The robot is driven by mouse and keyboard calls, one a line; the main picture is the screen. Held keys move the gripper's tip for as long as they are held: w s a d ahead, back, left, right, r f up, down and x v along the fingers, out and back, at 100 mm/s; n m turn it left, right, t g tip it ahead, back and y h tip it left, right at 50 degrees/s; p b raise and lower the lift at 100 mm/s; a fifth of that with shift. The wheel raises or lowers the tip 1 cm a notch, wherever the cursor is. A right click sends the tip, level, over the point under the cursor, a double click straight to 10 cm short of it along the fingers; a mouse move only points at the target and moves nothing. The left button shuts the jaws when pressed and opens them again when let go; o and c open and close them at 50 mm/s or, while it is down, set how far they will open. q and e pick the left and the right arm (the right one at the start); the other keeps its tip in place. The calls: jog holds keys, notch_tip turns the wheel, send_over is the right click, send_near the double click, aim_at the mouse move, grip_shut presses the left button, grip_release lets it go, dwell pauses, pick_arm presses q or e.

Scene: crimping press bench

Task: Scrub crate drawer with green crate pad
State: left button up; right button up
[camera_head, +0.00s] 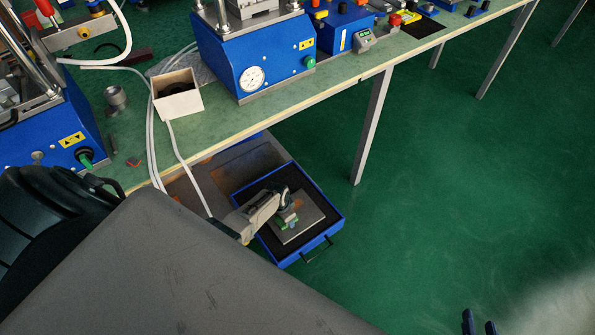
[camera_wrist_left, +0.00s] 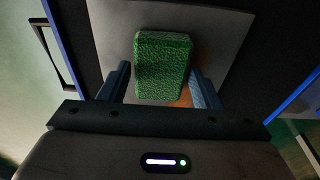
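The blue crate drawer (camera_head: 334,222) is pulled out below the bench and has a black handle at its front. A light grey plate (camera_head: 313,219) with a brownish patch (camera_head: 296,204) lies inside it. My left gripper (camera_head: 289,219) reaches down over the plate. The brown patch (camera_wrist_left: 185,96) shows partly beside the pad; whether the pad touches the plate is unclear. My right gripper (camera_head: 479,324) is open and empty above the floor at bottom right.
The green-topped bench (camera_head: 290,112) overhangs the drawer, with a blue press (camera_head: 250,60) and an open box (camera_head: 177,94) on it. White hoses (camera_head: 187,166) hang over its edge. A bench leg (camera_head: 372,128) stands right of the drawer. The floor further right is clear.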

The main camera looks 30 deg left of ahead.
pick_arm(q)
jog(key=shift+w+r+p, duration=0.1)
jog(key=shift+r+p, duration=0.25)
jog(key=shift+r, duration=0.1)
dwell(0.3)
jog(key=c, duration=0.8)
jog(key=shift+o, duration=0.2)
